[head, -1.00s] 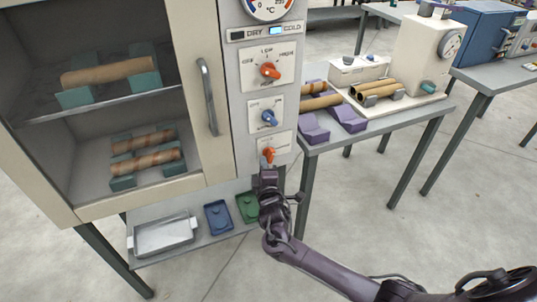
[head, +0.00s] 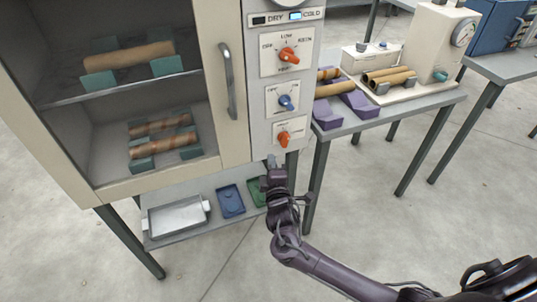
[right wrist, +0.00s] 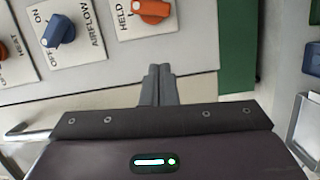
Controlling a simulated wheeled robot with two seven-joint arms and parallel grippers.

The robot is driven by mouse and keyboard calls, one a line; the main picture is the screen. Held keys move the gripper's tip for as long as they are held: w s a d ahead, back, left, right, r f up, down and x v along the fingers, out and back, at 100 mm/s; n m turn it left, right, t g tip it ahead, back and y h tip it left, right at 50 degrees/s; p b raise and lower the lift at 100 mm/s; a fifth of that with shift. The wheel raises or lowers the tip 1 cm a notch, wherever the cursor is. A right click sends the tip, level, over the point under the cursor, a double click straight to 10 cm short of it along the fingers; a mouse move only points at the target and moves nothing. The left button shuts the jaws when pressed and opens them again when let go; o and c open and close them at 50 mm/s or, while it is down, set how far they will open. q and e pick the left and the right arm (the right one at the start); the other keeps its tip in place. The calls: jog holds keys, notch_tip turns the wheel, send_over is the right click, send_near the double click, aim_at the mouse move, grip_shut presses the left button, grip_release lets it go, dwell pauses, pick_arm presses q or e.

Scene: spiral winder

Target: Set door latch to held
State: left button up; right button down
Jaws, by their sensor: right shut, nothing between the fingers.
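The lowest knob on the cabinet's control panel is an orange knob (head: 284,138) on a white plate. It also shows at the top of the right wrist view (right wrist: 152,10), cut off by the frame, beside the printed word HELD. I cannot tell for sure which mark it points to. My right gripper (head: 271,162) is just below the panel's lower edge, under and a little left of that knob, not touching it. In the right wrist view its fingers (right wrist: 158,82) are together and empty. My left gripper is not in view.
Above are a blue airflow knob (head: 287,102) and an orange heat knob (head: 289,55). The glass cabinet door (head: 118,190) with its handle (head: 227,80) is shut at the left. A shelf below holds a metal tray (head: 177,233) and a blue tray (head: 231,201).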

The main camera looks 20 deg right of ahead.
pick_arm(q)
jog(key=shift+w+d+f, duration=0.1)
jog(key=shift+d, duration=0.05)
pick_arm(e)
jog(key=shift+r+v, duration=0.2)
jog(key=shift+v, duration=2)
jog(key=shift+a, duration=0.2)
